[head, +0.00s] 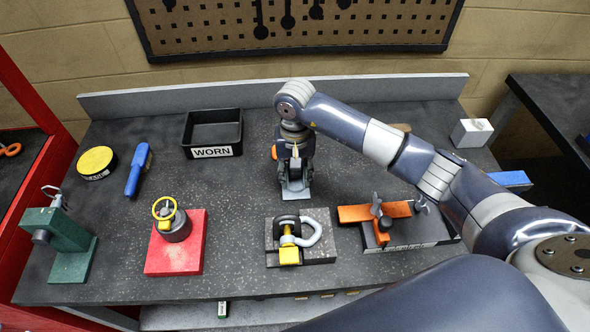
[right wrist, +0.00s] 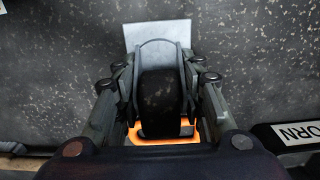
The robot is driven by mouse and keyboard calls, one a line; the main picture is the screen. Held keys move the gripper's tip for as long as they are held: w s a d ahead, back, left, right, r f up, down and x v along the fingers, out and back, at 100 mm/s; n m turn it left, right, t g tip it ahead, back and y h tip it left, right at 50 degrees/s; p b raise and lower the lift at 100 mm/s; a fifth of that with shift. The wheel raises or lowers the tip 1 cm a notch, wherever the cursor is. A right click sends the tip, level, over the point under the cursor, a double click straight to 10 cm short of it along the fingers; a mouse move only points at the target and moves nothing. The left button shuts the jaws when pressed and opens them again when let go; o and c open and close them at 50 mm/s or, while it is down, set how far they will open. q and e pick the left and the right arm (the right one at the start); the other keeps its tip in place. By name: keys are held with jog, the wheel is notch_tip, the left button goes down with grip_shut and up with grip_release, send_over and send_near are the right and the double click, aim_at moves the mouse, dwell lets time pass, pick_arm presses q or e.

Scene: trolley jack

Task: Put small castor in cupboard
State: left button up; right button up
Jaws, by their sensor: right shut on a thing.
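The small castor has a black wheel, a grey fork and a pale flat plate. In the head view the castor (head: 295,188) is at the middle of the bench, plate down, mostly hidden by my right gripper (head: 295,165). In the right wrist view my right gripper (right wrist: 158,88) is shut on the castor (right wrist: 160,95), one finger on each side of the fork and wheel. I cannot tell whether the plate touches the bench. My left gripper is not in view. No cupboard can be made out for certain; a red-framed unit (head: 62,165) stands at the left edge.
On the bench (head: 235,260) are a black WORN bin (head: 213,152), a yellow-topped tin (head: 96,162), a blue tool (head: 138,170), a green clamp (head: 70,245), a red block (head: 175,262), a shackle (head: 310,235) and an orange-barred fixture (head: 380,220). A pegboard hangs behind.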

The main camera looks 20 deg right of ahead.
jog(key=shift+w+f, duration=0.1)
jog(key=o, duration=0.9)
jog(key=shift+b, duration=0.3)
jog(key=o, duration=0.4)
jog(key=shift+c, duration=0.2)
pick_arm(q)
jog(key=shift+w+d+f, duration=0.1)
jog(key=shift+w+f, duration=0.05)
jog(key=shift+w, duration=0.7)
